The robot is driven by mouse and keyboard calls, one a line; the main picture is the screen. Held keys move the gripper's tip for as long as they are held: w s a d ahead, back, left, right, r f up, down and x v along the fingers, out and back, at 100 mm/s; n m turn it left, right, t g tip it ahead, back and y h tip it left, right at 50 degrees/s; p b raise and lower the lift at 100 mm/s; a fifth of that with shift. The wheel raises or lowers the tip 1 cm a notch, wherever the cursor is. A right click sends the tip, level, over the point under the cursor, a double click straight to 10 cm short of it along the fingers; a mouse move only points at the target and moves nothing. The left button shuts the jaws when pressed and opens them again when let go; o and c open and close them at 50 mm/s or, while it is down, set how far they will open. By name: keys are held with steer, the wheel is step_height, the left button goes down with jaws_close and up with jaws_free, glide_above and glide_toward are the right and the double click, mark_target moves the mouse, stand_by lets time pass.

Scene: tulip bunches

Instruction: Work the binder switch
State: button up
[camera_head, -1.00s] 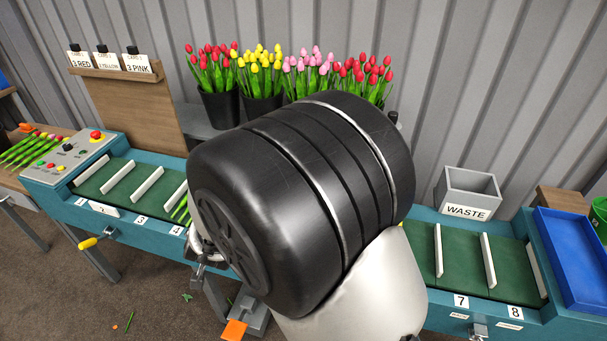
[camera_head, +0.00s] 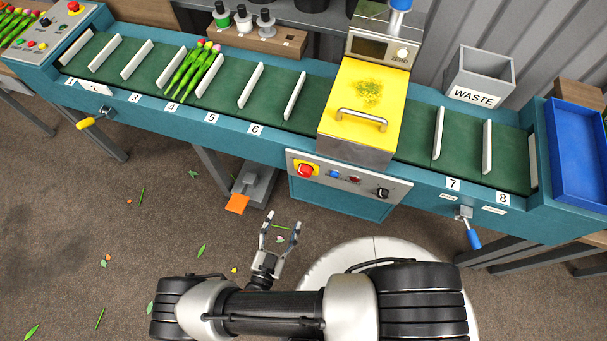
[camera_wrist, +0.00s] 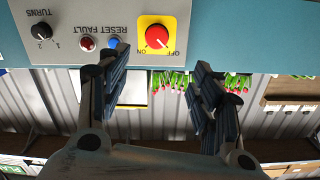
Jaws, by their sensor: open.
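The binder (camera_head: 361,107) has a yellow lid with a handle and a grey control panel (camera_head: 350,180) on its front. The binder switch is a red knob (camera_head: 305,170) on a yellow plate at the panel's left. In the wrist view the panel is upside down, and the red knob (camera_wrist: 157,37) shows with ON and OFF marks beside it; I cannot tell which mark it points to. My gripper (camera_head: 283,219) is open and empty, over the floor in front of the panel. In the wrist view my gripper (camera_wrist: 160,75) has the knob beyond and between its fingertips, apart from them.
Beside the knob are a blue button (camera_wrist: 115,43), a red lamp (camera_wrist: 88,43) and a black TURNS knob (camera_wrist: 41,31). A pedal (camera_head: 238,203) with an orange plate stands below left. A tulip bunch (camera_head: 192,72) lies on the green conveyor. A blue-handled lever (camera_head: 473,238) hangs at right.

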steer(key=b, duration=0.2)
glide_toward(304, 174)
steer(key=x, duration=0.9)
steer(key=shift+f, duration=0.15)
steer(key=c, duration=1.1)
